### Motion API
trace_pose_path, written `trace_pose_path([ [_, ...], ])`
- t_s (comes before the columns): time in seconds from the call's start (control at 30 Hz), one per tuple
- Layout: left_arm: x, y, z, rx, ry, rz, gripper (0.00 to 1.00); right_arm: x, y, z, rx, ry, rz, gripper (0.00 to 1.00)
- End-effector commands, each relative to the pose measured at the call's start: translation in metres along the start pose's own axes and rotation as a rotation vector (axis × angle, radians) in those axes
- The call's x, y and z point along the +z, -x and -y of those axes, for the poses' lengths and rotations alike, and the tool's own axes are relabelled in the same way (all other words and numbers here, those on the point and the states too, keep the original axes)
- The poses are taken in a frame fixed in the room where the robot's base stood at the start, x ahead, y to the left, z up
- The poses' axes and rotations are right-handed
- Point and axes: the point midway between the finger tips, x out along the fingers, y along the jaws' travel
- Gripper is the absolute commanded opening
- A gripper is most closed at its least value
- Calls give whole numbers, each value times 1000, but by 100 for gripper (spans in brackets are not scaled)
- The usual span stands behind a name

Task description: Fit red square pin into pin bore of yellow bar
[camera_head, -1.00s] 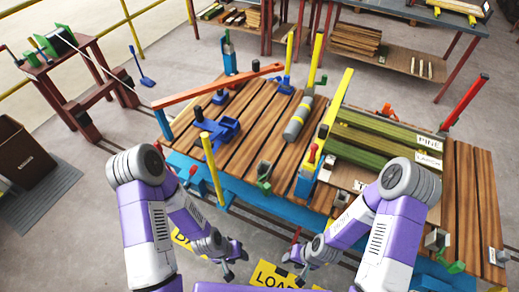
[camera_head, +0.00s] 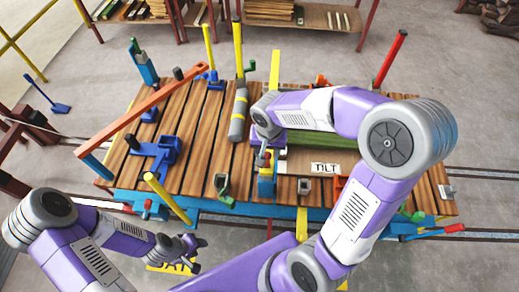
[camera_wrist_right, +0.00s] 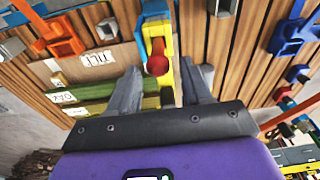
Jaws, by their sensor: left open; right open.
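A red-topped piece (camera_head: 267,156), which may be the red square pin, stands at the yellow and blue block near the middle of the bench. In the right wrist view its round red end (camera_wrist_right: 157,66) lies between my open fingers, with no clear contact. My right gripper (camera_head: 263,153) is above that block, and its fingers show in the wrist view (camera_wrist_right: 162,80). The yellow bar (camera_head: 275,70) runs away from there; my right arm hides part of it. I cannot make out its pin bore. My left gripper (camera_head: 196,254) is open and empty in front of the bench.
Green planks (camera_head: 325,140) lie under my right forearm beside a TILT label (camera_head: 325,168). A grey cylinder (camera_head: 238,115), a blue clamp (camera_head: 160,150) and a long orange bar (camera_head: 140,108) are on the left of the slatted bench.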

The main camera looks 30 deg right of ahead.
Motion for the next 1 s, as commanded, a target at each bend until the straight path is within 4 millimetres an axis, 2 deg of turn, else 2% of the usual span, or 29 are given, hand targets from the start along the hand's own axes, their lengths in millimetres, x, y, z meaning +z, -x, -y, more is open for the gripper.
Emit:
trace_pose_path([
  [0.17, 0, -8, 3, 0, 0, 0, 43, -3, -6, -6, 18, -24, -15, 49],
  [0.63, -1, -18, 7, 0, 0, 0, 43, 0, -67, -4, 18, -22, -13, 49],
  [0.93, -1, -18, 7, 0, 0, 0, 43, 0, -71, -3, 15, -23, -15, 49],
  [1.0, -1, -18, 7, 0, 0, 0, 43, 0, -71, -3, 15, -23, -15, 40],
])
